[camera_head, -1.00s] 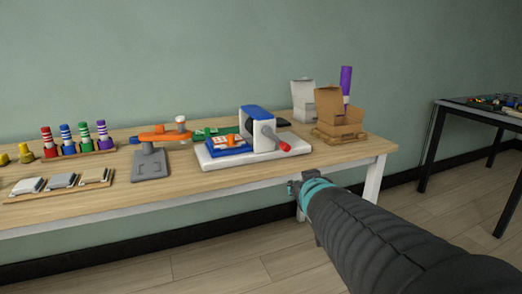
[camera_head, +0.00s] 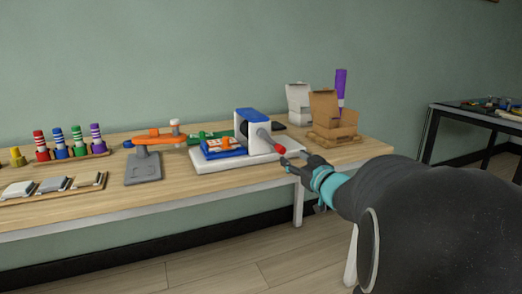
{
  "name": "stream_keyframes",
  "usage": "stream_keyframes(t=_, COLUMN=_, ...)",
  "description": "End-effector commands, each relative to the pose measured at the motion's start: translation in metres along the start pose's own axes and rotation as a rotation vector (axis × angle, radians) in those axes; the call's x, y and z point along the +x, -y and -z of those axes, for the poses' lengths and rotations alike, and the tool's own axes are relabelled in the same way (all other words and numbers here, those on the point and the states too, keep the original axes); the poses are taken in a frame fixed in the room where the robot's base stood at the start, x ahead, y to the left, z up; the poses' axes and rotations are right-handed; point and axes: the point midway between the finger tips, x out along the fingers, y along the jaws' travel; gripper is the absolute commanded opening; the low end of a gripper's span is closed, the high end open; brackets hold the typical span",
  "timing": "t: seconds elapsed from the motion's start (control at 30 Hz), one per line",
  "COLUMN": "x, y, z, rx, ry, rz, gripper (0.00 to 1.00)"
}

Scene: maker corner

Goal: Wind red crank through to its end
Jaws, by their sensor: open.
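The red crank handle (camera_head: 279,149) sticks out on a grey arm from the right side of a white and blue machine (camera_head: 251,124). The machine stands on a white base (camera_head: 213,163) near the table's front edge. My gripper (camera_head: 291,157) is open, with its fingertips close to the red handle's end, just right of and below it. I cannot tell whether a finger touches the handle. My gripper holds nothing that I can see.
An orange-armed grey stand (camera_head: 143,167) is left of the machine. Open cardboard boxes (camera_head: 325,107) and a purple tube (camera_head: 341,84) stand behind right. A dark table (camera_head: 479,112) is at far right.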

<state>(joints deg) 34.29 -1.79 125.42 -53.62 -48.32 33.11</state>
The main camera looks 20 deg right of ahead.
Motion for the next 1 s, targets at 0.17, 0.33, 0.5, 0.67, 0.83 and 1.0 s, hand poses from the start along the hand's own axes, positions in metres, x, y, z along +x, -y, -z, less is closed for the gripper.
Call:
stream_keyframes(t=0.17, x=0.035, y=0.001, z=-0.001, rx=0.001, ry=0.002, rz=0.002, gripper=0.52)
stream_keyframes(t=0.33, x=0.063, y=0.001, z=-0.001, rx=0.001, ry=0.001, rz=0.001, gripper=0.52)
stream_keyframes(t=0.5, x=0.082, y=0.000, z=0.000, rx=0.001, ry=0.000, rz=0.000, gripper=0.52)
stream_keyframes(t=0.67, x=0.088, y=0.000, z=0.000, rx=0.000, ry=0.001, rz=-0.001, gripper=0.52)
stream_keyframes(t=0.83, x=0.089, y=0.000, z=0.000, rx=0.000, ry=0.001, rz=-0.002, gripper=0.52)
stream_keyframes(t=1.0, x=0.089, y=0.000, z=0.000, rx=0.000, ry=0.001, rz=-0.001, gripper=0.34)
